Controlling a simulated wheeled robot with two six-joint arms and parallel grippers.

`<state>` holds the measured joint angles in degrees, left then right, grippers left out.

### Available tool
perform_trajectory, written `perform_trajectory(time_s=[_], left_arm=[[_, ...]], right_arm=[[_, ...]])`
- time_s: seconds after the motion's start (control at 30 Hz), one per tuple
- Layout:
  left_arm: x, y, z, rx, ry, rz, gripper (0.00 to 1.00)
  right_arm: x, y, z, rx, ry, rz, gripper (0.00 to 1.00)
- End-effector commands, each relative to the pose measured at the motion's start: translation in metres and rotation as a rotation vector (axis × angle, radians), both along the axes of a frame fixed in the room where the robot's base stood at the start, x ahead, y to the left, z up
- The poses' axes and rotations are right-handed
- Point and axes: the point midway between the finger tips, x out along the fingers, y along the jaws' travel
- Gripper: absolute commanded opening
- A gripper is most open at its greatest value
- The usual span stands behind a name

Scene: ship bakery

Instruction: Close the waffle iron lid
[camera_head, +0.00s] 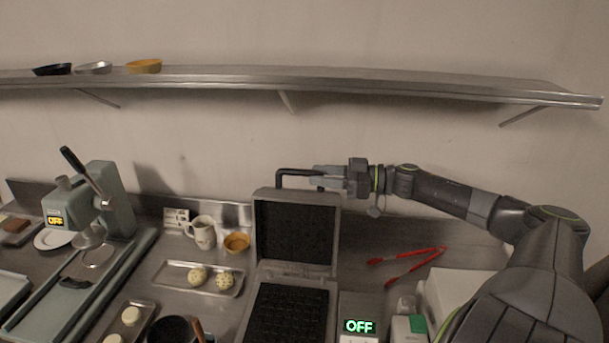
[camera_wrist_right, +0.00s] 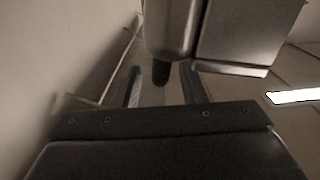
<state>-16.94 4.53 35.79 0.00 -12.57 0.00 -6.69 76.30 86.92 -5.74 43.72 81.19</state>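The waffle iron stands open on the counter, its lid (camera_head: 297,232) raised upright behind the lower plate (camera_head: 288,312). In the right wrist view, the dark handle end (camera_wrist_right: 161,73) shows between the two spread fingers of my right gripper (camera_wrist_right: 161,90), with gaps on both sides. The grey lid (camera_wrist_right: 173,25) fills the top of that view. My left gripper is not in view.
Red tongs (camera_head: 408,260) and a white box (camera_head: 460,290) lie right of the waffle iron. A display reading OFF (camera_head: 359,326) sits beside it. A mug (camera_head: 202,233), an orange bowl (camera_head: 236,243) and a tray (camera_head: 178,279) stand left. A shelf (camera_head: 300,80) runs above.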

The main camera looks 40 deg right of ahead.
Motion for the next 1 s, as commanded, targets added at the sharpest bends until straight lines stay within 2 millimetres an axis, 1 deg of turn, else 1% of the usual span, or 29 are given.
perform_trajectory(time_s=[0.13, 0.4, 0.57, 0.83, 0.87, 1.0], left_arm=[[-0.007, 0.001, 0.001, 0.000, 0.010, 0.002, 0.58], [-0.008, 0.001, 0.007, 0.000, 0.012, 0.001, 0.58], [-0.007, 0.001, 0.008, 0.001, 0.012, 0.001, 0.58], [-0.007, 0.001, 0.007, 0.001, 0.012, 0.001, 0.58], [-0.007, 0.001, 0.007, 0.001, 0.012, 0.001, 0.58], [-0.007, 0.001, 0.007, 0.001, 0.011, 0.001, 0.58]], right_arm=[[0.015, 0.012, 0.003, 0.003, -0.007, 0.000, 0.38], [0.031, 0.024, 0.002, 0.002, -0.003, -0.001, 0.38], [0.035, 0.027, 0.001, 0.000, -0.002, -0.002, 0.38], [0.035, 0.028, 0.001, 0.000, -0.001, -0.002, 0.38], [0.035, 0.028, 0.001, 0.001, -0.001, -0.002, 0.35], [0.035, 0.028, 0.001, 0.001, -0.001, -0.001, 0.17]])
